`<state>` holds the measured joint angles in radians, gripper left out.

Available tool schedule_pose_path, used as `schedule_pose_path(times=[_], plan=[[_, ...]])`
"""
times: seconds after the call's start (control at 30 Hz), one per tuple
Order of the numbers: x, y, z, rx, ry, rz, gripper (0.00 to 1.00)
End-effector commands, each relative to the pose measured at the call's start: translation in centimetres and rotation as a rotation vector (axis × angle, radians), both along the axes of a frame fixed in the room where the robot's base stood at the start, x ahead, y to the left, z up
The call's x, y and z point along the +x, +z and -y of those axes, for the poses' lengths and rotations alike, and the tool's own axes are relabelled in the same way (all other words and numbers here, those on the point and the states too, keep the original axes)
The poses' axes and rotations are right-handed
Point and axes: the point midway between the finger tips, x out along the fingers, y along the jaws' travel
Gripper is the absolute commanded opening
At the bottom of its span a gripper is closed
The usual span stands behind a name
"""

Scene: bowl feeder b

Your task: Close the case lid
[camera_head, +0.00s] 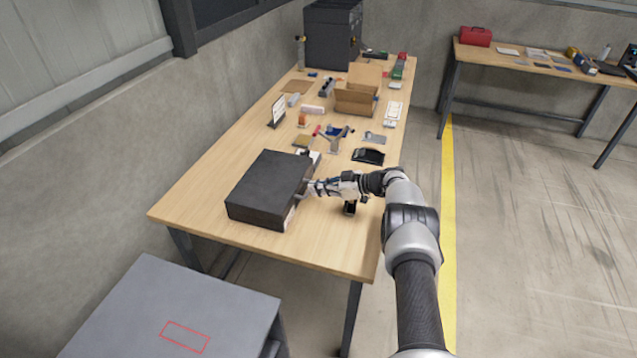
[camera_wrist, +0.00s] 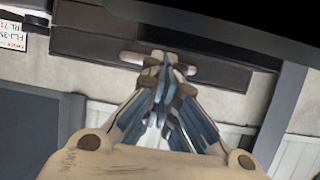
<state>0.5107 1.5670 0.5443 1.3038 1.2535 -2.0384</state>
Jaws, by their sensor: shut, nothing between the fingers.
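The black case (camera_head: 268,188) sits on the near part of the wooden table in the head view. Its dark lid lies flat over the top and looks closed or nearly so; I cannot tell whether a gap is left. My gripper (camera_head: 309,188) is at the case's right side, fingers pointing left at its front face. In the wrist view my gripper (camera_wrist: 165,68) is shut and empty, with its fingertips in front of a pale handle-like bar on the dark case (camera_wrist: 90,42). Whether the fingertips touch the case is unclear.
Behind the case, the table (camera_head: 205,190) carries an open cardboard box (camera_head: 355,101), a small sign (camera_head: 278,110), a black tray-like item (camera_head: 368,156) and several small parts. A grey cabinet (camera_head: 180,310) stands at the near left. Bare tabletop lies left of the case.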

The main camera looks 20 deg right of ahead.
Motion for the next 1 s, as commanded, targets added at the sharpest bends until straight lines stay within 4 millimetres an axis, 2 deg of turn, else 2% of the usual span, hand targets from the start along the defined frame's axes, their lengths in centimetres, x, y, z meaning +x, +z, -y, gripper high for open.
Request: schedule_pose_path(times=[0.03,0.2,0.77,0.87,1.0], plan=[[0.0,-0.8,0.0,0.012,0.000,0.011,0.00],[0.0,-1.6,-0.1,0.041,0.001,0.035,0.00],[-0.2,-2.2,-0.2,0.053,0.001,0.037,0.00],[-0.5,-2.2,0.2,0.054,-0.001,0.035,0.00],[-1.5,-1.3,1.7,0.054,-0.004,0.037,0.00]])
